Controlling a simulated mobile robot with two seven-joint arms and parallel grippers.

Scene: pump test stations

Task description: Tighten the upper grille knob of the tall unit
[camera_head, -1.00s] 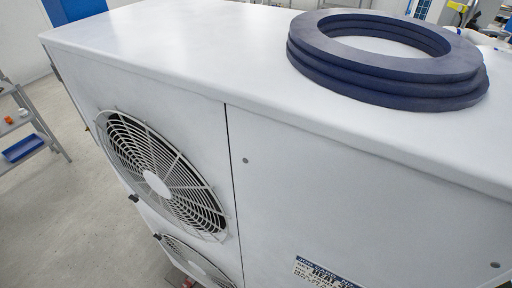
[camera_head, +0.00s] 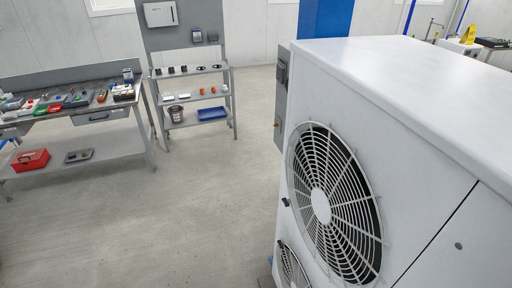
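The tall unit (camera_head: 425,95) is a white box at the right of the head view, seen from above and to one side. Its upper round fan grille (camera_head: 322,206) faces the left, with pale spokes and a plain hub. Part of a lower grille (camera_head: 292,268) shows at the bottom edge. A small dark knob (camera_head: 286,202) sits at the left rim of the upper grille. Whether it is tight or loose cannot be seen. Neither of my grippers is in view.
A workbench (camera_head: 70,160) with tools and a red box (camera_head: 30,160) stands at the far left. A grey shelf rack (camera_head: 232,127) with small parts and a blue tray (camera_head: 212,114) stands beside it. The floor between is clear.

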